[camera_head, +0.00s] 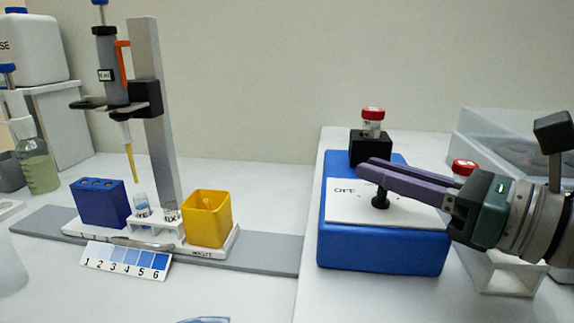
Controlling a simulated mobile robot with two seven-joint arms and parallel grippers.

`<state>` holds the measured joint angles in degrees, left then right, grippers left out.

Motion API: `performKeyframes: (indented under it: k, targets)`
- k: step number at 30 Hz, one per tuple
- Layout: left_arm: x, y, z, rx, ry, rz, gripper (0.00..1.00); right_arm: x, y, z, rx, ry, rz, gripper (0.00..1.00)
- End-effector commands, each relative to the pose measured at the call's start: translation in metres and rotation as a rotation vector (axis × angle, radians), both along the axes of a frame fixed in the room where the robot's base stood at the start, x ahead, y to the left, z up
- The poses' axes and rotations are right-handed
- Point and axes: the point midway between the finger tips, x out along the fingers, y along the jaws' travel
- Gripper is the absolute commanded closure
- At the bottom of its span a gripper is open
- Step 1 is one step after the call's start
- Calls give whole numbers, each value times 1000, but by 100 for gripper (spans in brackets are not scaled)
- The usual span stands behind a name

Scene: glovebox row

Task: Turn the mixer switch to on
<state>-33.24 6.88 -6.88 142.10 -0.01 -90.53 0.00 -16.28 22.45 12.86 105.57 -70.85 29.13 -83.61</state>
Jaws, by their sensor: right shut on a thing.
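The mixer (382,252) is a blue box with a white top plate (345,212) on the right half of the bench. The plate is marked OFF near its left edge. A black switch knob (380,199) stands up from the plate. My right gripper (372,172) reaches in from the right with purple fingers over the plate. The fingers are shut on the switch, and they hide its upper part. Any ON mark is hidden behind the fingers or not visible. My left gripper is not in view.
A red-capped vial (372,122) sits in a black holder (370,149) at the mixer's back. Another red cap (464,167) shows behind my gripper. A pipette stand (152,110), blue block (99,203), yellow waste bin (207,218) and numbered colour card (125,261) are at left.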

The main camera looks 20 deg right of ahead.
Motion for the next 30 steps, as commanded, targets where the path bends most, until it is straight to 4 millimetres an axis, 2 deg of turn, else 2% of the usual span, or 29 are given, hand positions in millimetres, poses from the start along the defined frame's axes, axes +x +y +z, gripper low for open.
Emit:
performKeyframes:
  k: [11,21,30]
  targets:
    - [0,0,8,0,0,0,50,0,1,2,4,1,-63,100]
    - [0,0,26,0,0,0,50,0,1,3,6,-1,-300,100]
    - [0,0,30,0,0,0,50,0,1,1,9,-2,-507,100]
